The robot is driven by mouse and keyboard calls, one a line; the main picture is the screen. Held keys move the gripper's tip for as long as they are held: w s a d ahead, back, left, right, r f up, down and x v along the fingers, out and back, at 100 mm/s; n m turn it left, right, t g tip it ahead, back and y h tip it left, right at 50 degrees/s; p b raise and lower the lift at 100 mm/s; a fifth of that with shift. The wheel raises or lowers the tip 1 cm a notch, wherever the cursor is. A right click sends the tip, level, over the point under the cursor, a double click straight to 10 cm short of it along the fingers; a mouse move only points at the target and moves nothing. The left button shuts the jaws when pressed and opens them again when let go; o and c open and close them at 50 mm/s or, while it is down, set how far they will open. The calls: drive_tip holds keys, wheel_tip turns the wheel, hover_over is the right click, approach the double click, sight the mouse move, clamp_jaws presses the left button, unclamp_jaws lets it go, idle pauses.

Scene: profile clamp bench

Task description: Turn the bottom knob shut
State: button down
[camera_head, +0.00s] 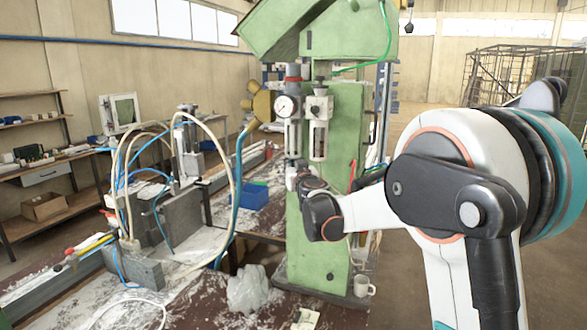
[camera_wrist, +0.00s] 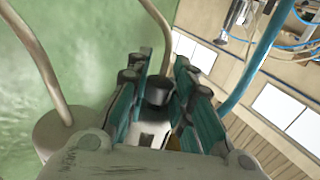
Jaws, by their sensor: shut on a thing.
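The bottom knob (camera_wrist: 159,90) is a small dark cylinder, seen in the wrist view between the teal-padded fingers of my gripper (camera_wrist: 156,84). The fingers are closed around its sides. In the head view my gripper (camera_head: 293,174) is just under the left filter unit (camera_head: 293,135), at the front of the green machine column. The knob cannot be made out in that view, where the gripper covers that spot. The left unit carries a round pressure gauge (camera_head: 286,107) and a red-banded top.
A second filter unit (camera_head: 318,128) hangs close on the right. The green column (camera_head: 330,230) stands directly behind my gripper. A blue hose (camera_head: 238,175) runs on the left.

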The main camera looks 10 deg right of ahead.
drive_tip(key=shift+n+y, duration=1.2)
drive_tip(key=shift+y, duration=0.7)
drive_tip(key=c, duration=1.4)
unclamp_jaws()
drive_tip(key=shift+o, duration=0.2)
drive_tip(key=s+d, duration=0.2)
drive_tip(key=s, duration=0.9)
drive_tip(key=shift+s+d, duration=0.2)
drive_tip(key=shift+s, duration=0.2)
